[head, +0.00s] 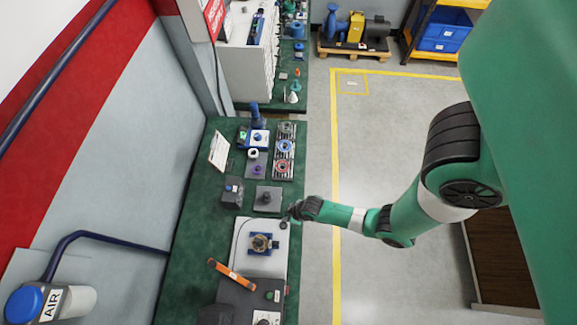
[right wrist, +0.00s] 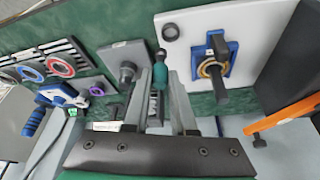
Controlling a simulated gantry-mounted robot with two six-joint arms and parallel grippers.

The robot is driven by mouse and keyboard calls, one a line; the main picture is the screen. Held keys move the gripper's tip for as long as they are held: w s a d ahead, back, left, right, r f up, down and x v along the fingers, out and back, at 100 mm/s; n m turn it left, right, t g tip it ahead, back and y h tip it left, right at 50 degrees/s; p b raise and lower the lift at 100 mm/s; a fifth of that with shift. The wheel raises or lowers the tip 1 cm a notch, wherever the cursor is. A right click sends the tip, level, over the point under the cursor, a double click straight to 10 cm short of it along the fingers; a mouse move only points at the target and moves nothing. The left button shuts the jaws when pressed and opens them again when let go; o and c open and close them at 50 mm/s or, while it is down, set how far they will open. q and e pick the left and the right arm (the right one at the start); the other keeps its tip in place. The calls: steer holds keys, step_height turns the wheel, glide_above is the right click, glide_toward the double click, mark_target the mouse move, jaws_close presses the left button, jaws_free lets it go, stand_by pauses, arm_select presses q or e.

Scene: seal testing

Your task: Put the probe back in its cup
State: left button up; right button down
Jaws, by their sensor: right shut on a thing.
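My right gripper (right wrist: 164,98) is shut on the probe (right wrist: 157,80), which has a teal-green handle and a dark rounded end. The probe stands out beyond the fingertips and shows only in part. In the head view my right gripper (head: 293,212) is over the right edge of the bench, at the upper right corner of the white plate. A small dark round cup (right wrist: 170,32) is on that plate's corner, just beyond the probe's dark end; it also shows in the head view (head: 283,225). The probe looks apart from it, but the height is unclear. My left gripper is out of view.
A blue fixture with a brass ring (head: 262,243) is on the white plate (head: 249,228). An orange bar (head: 231,275) lies below it. A grey block (head: 267,199) and a tray of coloured rings (head: 284,150) are farther up the green bench.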

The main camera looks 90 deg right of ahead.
steer(key=shift+w+a+r, duration=0.2)
steer(key=shift+w+a, duration=0.1)
steer(key=shift+w, duration=0.25)
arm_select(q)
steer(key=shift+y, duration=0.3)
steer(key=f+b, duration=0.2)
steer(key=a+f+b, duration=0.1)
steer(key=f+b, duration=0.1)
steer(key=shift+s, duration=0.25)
arm_select(e)
steer(key=f, duration=0.4)
steer(key=shift+a+f, duration=0.1)
steer(key=shift+a, duration=0.25)
arm_select(q)
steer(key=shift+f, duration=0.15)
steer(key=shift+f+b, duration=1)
steer(key=shift+b, duration=0.15)
arm_select(e)
steer(key=shift+f, duration=1.2)
arm_select(q)
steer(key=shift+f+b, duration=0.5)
steer(key=shift+b, duration=0.05)
arm_select(e)
steer(key=shift+f, duration=0.6)
steer(key=c, duration=0.7)
jaws_free()
